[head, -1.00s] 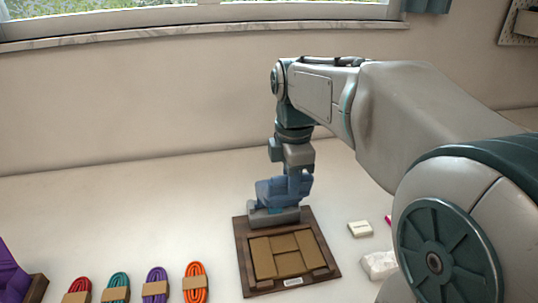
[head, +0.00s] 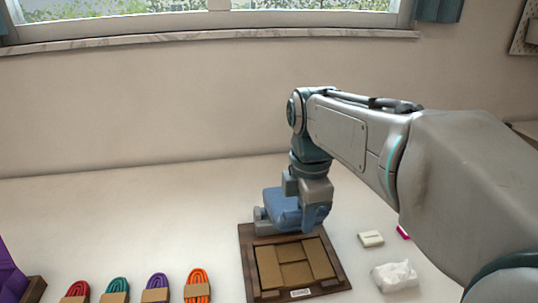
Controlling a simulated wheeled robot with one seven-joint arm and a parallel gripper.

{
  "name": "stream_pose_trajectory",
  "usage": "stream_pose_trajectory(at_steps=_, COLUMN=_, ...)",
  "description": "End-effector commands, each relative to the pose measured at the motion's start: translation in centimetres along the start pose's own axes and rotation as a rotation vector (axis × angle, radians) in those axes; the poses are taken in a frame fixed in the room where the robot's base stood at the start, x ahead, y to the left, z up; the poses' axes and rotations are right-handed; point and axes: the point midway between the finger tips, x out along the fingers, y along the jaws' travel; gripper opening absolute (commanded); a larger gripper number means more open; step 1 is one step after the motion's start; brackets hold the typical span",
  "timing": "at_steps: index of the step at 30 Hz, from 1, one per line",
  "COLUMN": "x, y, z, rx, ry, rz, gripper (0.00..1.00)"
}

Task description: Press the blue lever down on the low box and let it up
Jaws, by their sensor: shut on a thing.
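The low box (head: 245,262) is a shallow dark wooden frame with tan panels inside, on the table below centre. At its back edge, a grey rounded part (head: 260,216) shows. A blue block-like part, which looks like the blue lever (head: 280,206), sits above that grey part and under my wrist. My gripper (head: 313,219) points down at the box's back edge, its jaws largely merged with the blue part. It is shut, apparently on the blue lever. The jaw contact and the lever's exact angle are hidden.
Red, teal, purple and orange (head: 197,286) cord bundles lie left of the box. A cream block (head: 371,239), a pink item (head: 403,232) and a crumpled white lump (head: 394,276) lie to its right. A purple object (head: 12,279) stands far left. The table behind is clear.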

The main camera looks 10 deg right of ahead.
Motion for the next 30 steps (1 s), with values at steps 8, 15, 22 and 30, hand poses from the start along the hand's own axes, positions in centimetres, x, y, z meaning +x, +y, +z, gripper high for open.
stream_pose_trajectory(at_steps=8, x=0.0, y=-0.1, z=0.0, rx=0.0, ry=0.0, rz=-0.001, gripper=0.07)
stream_pose_trajectory(at_steps=15, x=2.1, y=-1.3, z=0.0, rx=-0.001, ry=0.0, rz=-0.001, gripper=0.07)
stream_pose_trajectory(at_steps=22, x=4.1, y=-2.8, z=0.0, rx=-0.001, ry=0.0, rz=0.0, gripper=0.07)
stream_pose_trajectory(at_steps=30, x=4.9, y=-3.5, z=0.0, rx=0.0, ry=0.0, rz=-0.001, gripper=0.07)
